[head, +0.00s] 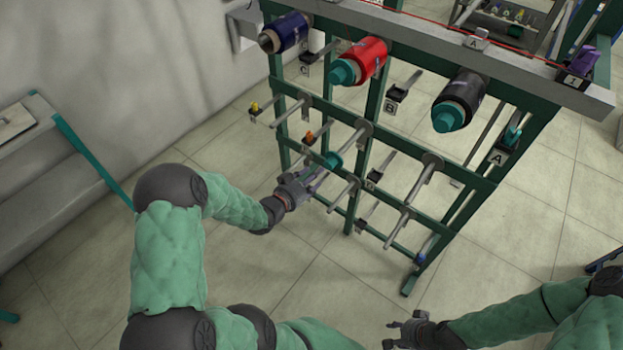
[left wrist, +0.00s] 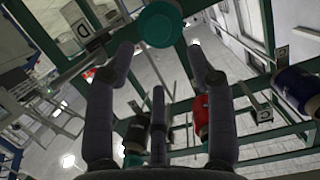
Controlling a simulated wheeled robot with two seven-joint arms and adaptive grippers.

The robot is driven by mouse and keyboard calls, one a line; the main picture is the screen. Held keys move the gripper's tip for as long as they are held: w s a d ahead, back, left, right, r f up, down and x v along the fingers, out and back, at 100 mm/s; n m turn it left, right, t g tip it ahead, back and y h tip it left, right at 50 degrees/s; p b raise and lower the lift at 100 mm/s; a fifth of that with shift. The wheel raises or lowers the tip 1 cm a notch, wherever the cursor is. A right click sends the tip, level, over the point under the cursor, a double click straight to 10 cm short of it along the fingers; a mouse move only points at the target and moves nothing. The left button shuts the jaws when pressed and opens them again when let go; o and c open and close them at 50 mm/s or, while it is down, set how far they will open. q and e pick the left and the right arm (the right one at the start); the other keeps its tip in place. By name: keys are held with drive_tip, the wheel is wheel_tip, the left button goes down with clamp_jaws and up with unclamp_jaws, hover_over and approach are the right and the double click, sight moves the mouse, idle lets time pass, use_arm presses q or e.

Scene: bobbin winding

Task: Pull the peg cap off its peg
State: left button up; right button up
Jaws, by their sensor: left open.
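My left gripper (head: 314,174) points up at the cap from the front. Its fingers (left wrist: 162,62) are open, spread to either side below the cap, with nothing between them. Whether a finger touches the cap is unclear. My right gripper (head: 396,332) is low at the bottom, away from the rack, its fingers apart and empty.
The green rack (head: 275,105) carries a blue spool (head: 285,33), a red spool (head: 362,60) and a black spool (head: 462,98) along its top. The red and black spools have teal caps. Bare pegs (head: 412,200) stick out beside my left gripper. The floor in front is clear.

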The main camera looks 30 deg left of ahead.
sight(328, 165)
use_arm(q)
drive_tip(key=b+x, duration=0.1)
drive_tip(key=x, duration=0.2)
drive_tip(key=b+x, duration=0.2)
drive_tip(key=x, duration=0.1)
drive_tip(key=shift+d+f, duration=0.1)
drive_tip(key=shift+f, duration=0.15)
drive_tip(key=shift+b+x, duration=0.9)
drive_tip(key=shift+x, duration=0.45)
drive_tip(key=shift+r, duration=0.2)
clamp_jaws()
drive_tip(key=shift+s, duration=0.15)
drive_tip(key=shift+f+p+v, duration=0.15)
drive_tip(key=shift+f+v, duration=0.05)
drive_tip(key=shift+v, duration=0.75)
drive_tip(key=shift+f+p+v, duration=0.15)
drive_tip(key=shift+f+v, duration=0.1)
drive_tip(key=shift+v, duration=0.65)
drive_tip(key=shift+f+p+v, duration=0.15)
drive_tip(key=shift+f+v, duration=0.05)
drive_tip(key=shift+v, duration=0.75)
drive_tip(key=shift+s+f, duration=0.1)
drive_tip(key=shift+s, duration=0.05)
